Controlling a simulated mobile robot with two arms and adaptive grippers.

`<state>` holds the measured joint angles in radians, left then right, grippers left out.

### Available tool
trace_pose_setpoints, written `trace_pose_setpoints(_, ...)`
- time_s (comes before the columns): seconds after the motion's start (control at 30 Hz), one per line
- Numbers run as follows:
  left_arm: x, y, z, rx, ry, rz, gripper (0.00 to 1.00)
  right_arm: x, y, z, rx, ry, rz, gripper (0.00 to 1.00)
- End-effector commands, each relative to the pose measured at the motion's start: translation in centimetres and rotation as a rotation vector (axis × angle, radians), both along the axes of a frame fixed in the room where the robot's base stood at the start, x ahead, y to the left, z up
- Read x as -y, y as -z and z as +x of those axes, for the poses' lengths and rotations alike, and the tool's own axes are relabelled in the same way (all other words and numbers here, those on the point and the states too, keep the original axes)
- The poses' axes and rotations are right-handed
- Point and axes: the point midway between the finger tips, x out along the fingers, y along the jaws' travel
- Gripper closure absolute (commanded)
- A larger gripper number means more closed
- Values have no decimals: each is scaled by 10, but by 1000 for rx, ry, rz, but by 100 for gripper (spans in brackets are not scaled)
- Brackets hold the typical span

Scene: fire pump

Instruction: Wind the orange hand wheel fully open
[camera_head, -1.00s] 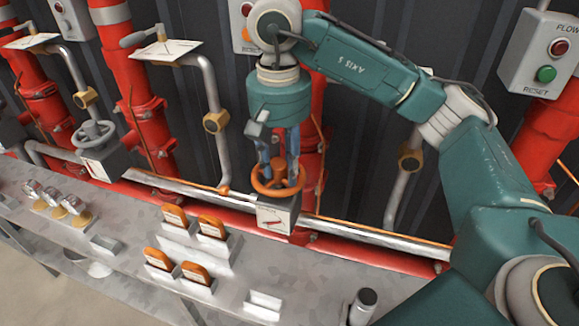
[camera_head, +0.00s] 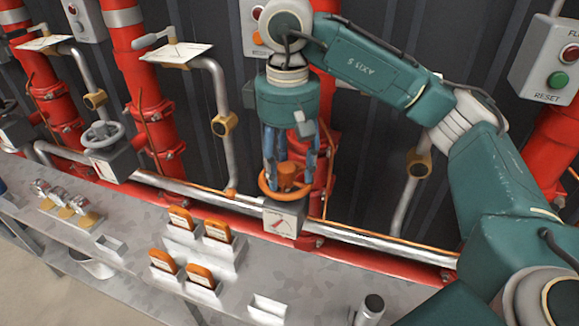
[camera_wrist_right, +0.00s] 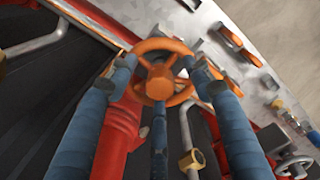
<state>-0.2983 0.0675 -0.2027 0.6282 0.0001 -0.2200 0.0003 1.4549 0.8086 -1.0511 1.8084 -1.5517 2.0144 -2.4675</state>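The orange hand wheel (camera_head: 286,178) sits on top of a grey box with a white dial (camera_head: 283,222), whose red needle slants. My right gripper (camera_head: 288,165) comes down on the wheel from above, its blue fingers around it. In the right wrist view the wheel (camera_wrist_right: 157,88) lies between the fingertips of my right gripper (camera_wrist_right: 160,78). Two fingers meet the rim at opposite sides and the third is at the near side. Exact contact under the tips is partly hidden. My left gripper is not in view.
A grey hand wheel (camera_head: 103,135) is on another valve at the left. Orange-topped blocks (camera_head: 200,275) stand on the metal bench below. Red pipes (camera_head: 150,110), a silver pipe (camera_head: 380,243) and a box with red and green buttons (camera_head: 548,60) surround the arm.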

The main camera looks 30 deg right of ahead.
Motion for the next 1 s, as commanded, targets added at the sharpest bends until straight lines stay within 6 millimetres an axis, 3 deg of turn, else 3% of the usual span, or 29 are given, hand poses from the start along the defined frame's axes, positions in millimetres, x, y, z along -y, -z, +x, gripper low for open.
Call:
trace_pose_setpoints(0.03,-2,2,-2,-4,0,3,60,3,8,0,-21,13,0,52)
trace_pose_setpoints(0.37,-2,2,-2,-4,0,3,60,3,8,1,-16,56,3,52)
trace_pose_setpoints(0.8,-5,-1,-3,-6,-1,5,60,-4,8,6,-4,649,16,52)
trace_pose_setpoints(1.0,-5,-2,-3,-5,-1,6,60,-6,8,7,-2,753,18,52)
